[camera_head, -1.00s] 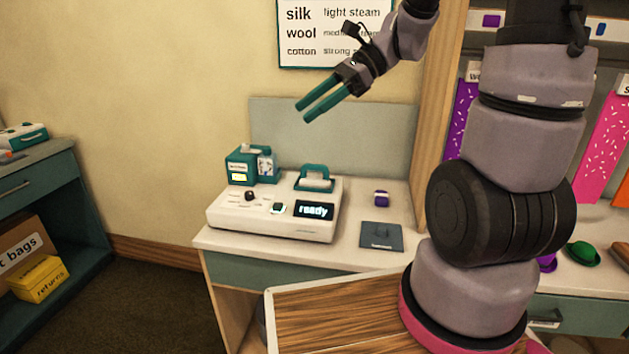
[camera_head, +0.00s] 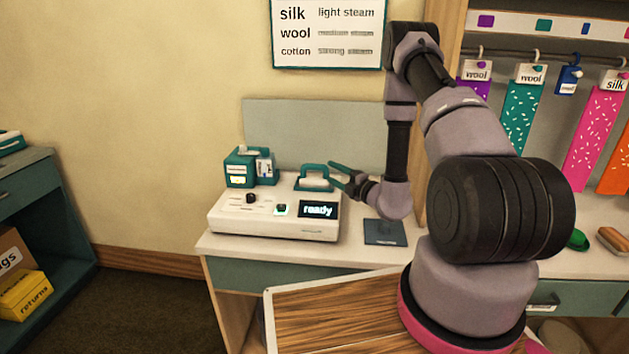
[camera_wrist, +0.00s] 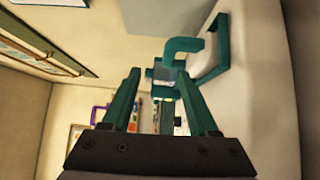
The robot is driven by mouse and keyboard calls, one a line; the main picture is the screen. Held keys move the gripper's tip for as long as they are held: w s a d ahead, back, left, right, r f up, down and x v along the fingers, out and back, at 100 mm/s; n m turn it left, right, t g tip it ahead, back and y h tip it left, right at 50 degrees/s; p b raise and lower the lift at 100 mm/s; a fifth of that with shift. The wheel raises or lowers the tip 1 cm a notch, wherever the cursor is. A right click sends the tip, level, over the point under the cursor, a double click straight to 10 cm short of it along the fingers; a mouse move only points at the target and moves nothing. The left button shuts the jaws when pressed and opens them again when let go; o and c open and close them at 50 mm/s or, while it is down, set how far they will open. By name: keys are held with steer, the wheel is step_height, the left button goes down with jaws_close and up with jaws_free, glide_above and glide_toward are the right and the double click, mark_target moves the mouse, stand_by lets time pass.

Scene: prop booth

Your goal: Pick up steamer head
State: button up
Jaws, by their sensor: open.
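The steamer head (camera_head: 314,183), a pale piece with a teal arched handle, sits on top of the white steamer unit (camera_head: 240,215) at its back right. My gripper (camera_head: 338,174) is open, close to the right of the steamer head, with its fingers pointing left towards it. In the wrist view, the fingertips (camera_wrist: 158,74) are apart with nothing gripped between them. A teal handle shape (camera_wrist: 183,46) shows beyond and right of them there, with a teal bracket beside it. The exact gap to the handle is hard to judge.
The unit's display (camera_head: 319,209) reads "ready". A teal box (camera_head: 239,170) stands left of the steamer head. A dark square pad (camera_head: 384,233) lies on the counter below my wrist. A grey back panel (camera_head: 340,130) rises behind. Hanging fabric swatches (camera_head: 524,105) are at the right.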

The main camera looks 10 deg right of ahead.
mark_target(317, 168)
steer(key=shift+w+d+f, duration=0.1)
steer(key=shift+w+f, duration=0.1)
steer(key=shift+f, duration=0.2)
steer(key=x, duration=0.5)
steer(key=shift+w, duration=0.1)
steer(key=x, duration=0.5)
steer(key=shift+f, duration=0.3)
jaws_close()
stand_by(0.6)
